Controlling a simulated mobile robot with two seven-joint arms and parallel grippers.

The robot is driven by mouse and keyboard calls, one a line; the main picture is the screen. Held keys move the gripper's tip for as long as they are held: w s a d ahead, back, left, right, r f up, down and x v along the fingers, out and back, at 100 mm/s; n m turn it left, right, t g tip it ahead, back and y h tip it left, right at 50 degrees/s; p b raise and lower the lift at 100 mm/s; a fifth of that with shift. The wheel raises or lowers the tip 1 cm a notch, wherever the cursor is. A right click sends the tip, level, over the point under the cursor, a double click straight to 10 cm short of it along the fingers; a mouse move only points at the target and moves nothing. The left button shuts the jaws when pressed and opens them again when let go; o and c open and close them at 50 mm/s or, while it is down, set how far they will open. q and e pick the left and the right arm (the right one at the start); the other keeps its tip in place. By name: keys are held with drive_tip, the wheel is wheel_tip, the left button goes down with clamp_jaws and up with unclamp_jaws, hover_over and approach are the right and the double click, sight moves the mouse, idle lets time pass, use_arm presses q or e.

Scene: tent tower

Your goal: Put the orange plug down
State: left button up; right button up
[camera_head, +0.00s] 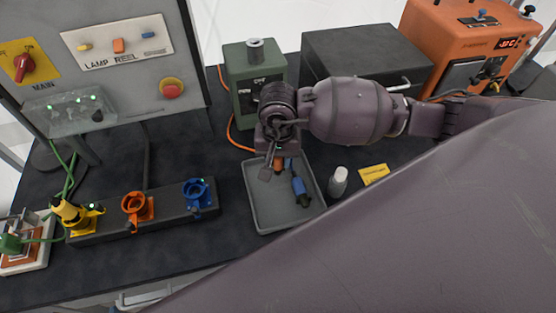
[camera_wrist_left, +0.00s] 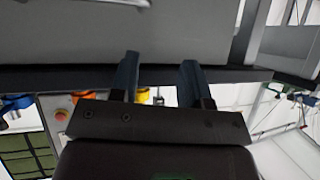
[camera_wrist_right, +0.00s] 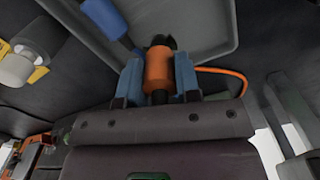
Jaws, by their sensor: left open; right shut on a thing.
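The orange plug (camera_wrist_right: 158,68) is between the fingers of my right gripper (camera_wrist_right: 159,80), which is shut on it. In the head view a bit of the orange plug (camera_head: 280,162) shows at the far end of the grey tray (camera_head: 262,224). My right gripper (camera_head: 272,164) is over that end, partly hidden by its own wrist. I cannot tell whether the plug touches the tray floor. The blue plug (camera_head: 298,187) lies in the tray to the right. My left gripper (camera_wrist_left: 157,78) is open and empty, seen only in its wrist view.
A black block left of the tray bears a yellow plug in its holder (camera_head: 75,213), an orange holder (camera_head: 137,207) and a blue holder (camera_head: 197,192). A green box (camera_head: 250,85) stands behind. A white-capped bottle (camera_head: 338,182) and yellow note (camera_head: 374,174) are right of the tray.

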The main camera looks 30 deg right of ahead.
drive_tip(key=shift+f, duration=0.85)
drive_tip(key=shift+f, duration=0.15)
drive_tip(key=o, duration=0.8)
drive_tip(key=shift+o, duration=1)
